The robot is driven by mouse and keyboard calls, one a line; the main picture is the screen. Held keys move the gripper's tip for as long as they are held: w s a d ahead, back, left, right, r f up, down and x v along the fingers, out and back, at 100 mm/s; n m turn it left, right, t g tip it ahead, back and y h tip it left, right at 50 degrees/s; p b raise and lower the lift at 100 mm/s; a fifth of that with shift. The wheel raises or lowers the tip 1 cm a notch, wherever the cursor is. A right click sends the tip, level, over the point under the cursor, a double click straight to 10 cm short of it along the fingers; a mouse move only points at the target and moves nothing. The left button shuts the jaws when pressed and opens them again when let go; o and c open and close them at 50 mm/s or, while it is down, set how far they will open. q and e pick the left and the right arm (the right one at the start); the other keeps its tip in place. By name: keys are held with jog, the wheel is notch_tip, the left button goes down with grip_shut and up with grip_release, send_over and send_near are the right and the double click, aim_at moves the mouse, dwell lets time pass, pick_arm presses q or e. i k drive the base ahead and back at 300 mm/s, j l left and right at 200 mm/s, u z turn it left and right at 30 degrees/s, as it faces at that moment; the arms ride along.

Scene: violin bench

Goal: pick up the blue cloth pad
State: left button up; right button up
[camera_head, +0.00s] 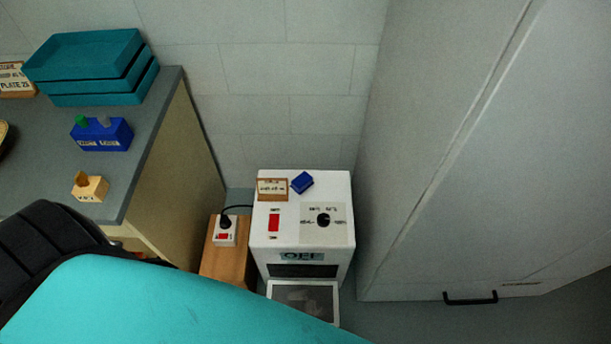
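A small dark blue pad (301,182), which looks like the blue cloth pad, lies on top of a white box-shaped oven (335,185). It is near the back of the top, just right of a small labelled sign (272,189), and nothing covers it. Neither of my grippers is in view. Large teal and black parts at the lower left look like my own arm and hide part of the floor and the bench front.
A grey-topped bench (135,165) at the left holds teal trays (95,65), a blue block (103,134) and a small tan block (90,187). A wooden stand (225,262) with a power socket (226,235) is left of the oven. A tall grey cabinet (450,180) fills the right.

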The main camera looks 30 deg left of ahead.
aim_at(303, 181)
jog(key=k+j+z, duration=0.15)
jog(key=k+z, duration=0.25)
jog(key=k+j+z, duration=0.1)
jog(key=k+z, duration=0.2)
jog(key=z, duration=0.15)
